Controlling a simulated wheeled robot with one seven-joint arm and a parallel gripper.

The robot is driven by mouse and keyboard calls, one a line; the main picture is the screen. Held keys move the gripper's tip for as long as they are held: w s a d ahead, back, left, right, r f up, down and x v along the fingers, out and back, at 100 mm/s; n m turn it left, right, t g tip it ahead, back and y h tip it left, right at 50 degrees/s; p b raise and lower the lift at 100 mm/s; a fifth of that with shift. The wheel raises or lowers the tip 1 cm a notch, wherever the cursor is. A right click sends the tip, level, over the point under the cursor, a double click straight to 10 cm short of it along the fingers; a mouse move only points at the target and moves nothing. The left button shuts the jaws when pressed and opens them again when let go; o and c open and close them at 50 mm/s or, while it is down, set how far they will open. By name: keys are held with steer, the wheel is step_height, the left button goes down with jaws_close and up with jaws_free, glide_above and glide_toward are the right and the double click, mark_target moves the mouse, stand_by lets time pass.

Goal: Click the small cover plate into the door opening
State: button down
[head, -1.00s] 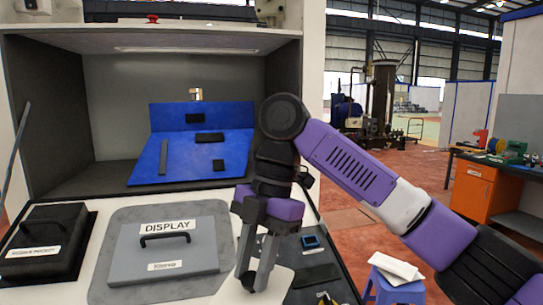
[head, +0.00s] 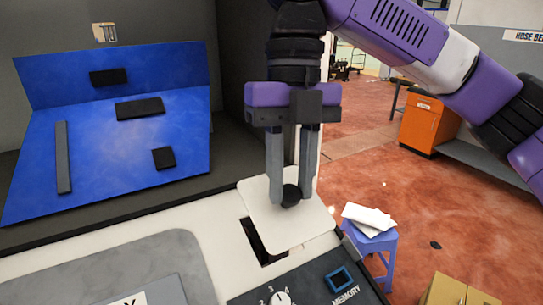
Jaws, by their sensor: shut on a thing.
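My gripper (head: 290,198) is shut on the round black knob (head: 291,195) of a pale, round-cornered plate (head: 305,232), which looks like the small cover plate. It hangs at a slant, with its right corner towards the worktop's edge. A dark rectangular opening (head: 262,243) in the pale surface shows at the plate's lower left. The plate hides part of that opening. I cannot tell whether plate and surface touch.
A dark panel with a dial (head: 280,298) and a blue-framed square (head: 341,279) marked MEMORY lies in front. A blue board (head: 110,165) with black pieces stands left. A blue stool (head: 371,240) and cardboard box (head: 455,292) are on the floor at right.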

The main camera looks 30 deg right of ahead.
steer(key=shift+w+d, duration=0.1)
steer(key=shift+w+f, duration=0.3)
steer(key=shift+f, duration=0.45)
steer(key=shift+w+f, duration=0.25)
steer(key=shift+f, duration=0.5)
steer(key=shift+w+f, duration=0.3)
steer(key=shift+f, duration=0.45)
steer(key=shift+w+f+b, duration=0.25)
steer(key=shift+w+f, duration=0.1)
steer(key=shift+f, duration=0.45)
steer(key=shift+w+f+b, duration=0.2)
steer(key=shift+w+f, duration=0.1)
steer(key=shift+f, duration=0.5)
steer(key=shift+w+f+b, duration=0.25)
steer(key=shift+w+f, duration=0.1)
steer(key=shift+f, duration=0.45)
steer(key=shift+w+p, duration=0.1)
steer(key=shift+p, duration=0.6)
steer(key=shift+w+f, duration=0.1)
steer(key=shift+f, duration=0.15)
steer(key=c, duration=1)
jaws_free()
steer(key=shift+c, duration=0.2)
